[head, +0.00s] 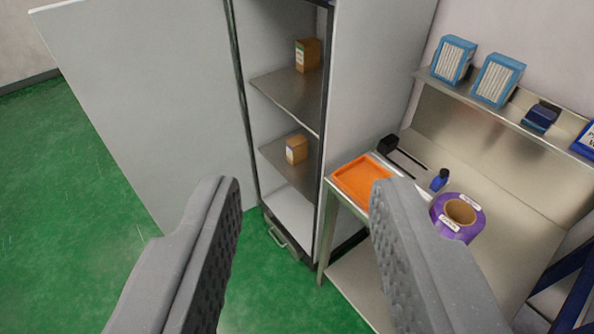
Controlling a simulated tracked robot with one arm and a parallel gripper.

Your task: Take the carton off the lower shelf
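A small brown carton (297,149) with a pale label stands on the lower shelf (272,153) of an open cabinet. A second, similar brown carton (307,55) stands on the upper shelf (285,95). My gripper (305,190) is open, its two grey fingers wide apart in the foreground. Nothing is between the fingers. The cabinet is well beyond the fingertips, and the lower carton appears between and above them in the picture.
The cabinet door (150,100) is swung open to the left. A steel workbench on the right holds an orange tray (362,180), a purple roll (443,215) and a blue bottle (439,180). Blue-and-white boxes (454,60) stand on a wall shelf. Green floor is clear at left.

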